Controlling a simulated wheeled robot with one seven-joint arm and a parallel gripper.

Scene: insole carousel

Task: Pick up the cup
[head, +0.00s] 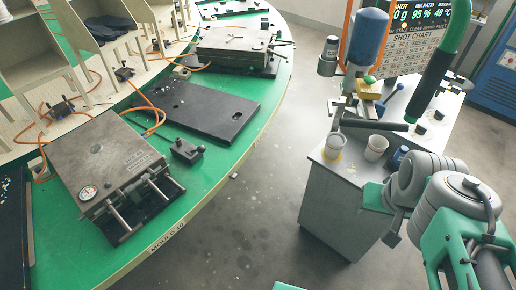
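A pale cup (376,148) stands upright on the grey cabinet top at the right. A second cup-like container (333,147), greyish with a yellowish lower edge, stands to its left beneath the dispensing machine. I cannot tell which one is the task's cup. My grey and green arm is folded at the lower right, in front of the cabinet. I cannot make out gripper fingers in this view, and nothing is seen held.
A small blue container (398,157) stands right of the pale cup, close to my arm. The grey cabinet (333,205) carries the dispensing machine with a blue tank (368,36). The green carousel (215,165) with metal moulds fills the left. Grey floor lies between.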

